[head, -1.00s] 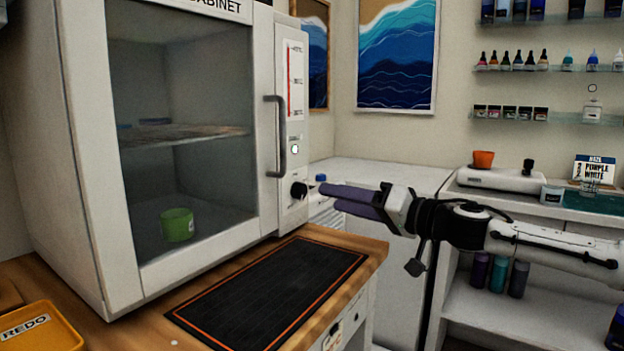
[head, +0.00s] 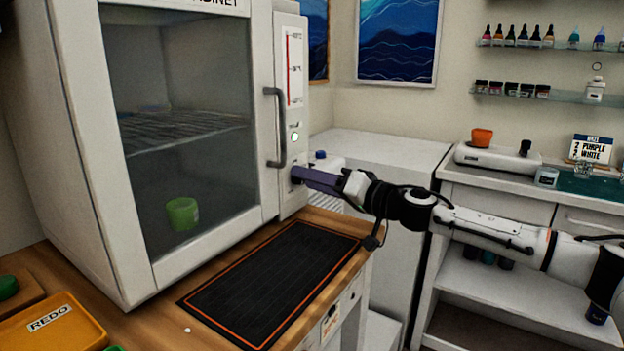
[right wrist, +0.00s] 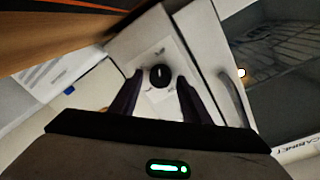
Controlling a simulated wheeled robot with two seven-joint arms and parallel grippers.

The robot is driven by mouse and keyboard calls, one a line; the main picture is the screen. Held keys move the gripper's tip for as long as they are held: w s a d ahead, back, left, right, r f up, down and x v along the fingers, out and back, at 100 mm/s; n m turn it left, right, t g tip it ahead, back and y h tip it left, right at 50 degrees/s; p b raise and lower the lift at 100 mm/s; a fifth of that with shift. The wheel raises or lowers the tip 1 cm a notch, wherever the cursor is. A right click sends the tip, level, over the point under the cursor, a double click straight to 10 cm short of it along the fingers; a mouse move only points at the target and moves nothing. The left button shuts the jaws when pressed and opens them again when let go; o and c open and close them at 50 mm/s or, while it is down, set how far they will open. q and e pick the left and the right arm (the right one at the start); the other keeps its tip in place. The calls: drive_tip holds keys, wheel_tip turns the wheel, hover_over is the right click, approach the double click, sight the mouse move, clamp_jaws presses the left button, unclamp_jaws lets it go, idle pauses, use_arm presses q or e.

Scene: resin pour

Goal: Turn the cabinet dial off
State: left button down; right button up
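The white cabinet (head: 110,215) stands at the left of the head view with its glass door closed. My right gripper (head: 299,175) is at the dial in the head view. In the right wrist view its two purple fingers are spread on either side of the dial, with gaps between. My left gripper is not in view.
A green cup (head: 182,213) stands inside the cabinet under a wire shelf (head: 180,130). A black mat (head: 275,285) lies on the wooden bench below. The door handle (head: 276,128) sits left of the strip. A yellow REDO tray (head: 75,335) is at the lower left.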

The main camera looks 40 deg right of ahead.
drive_tip(key=c, duration=0.8)
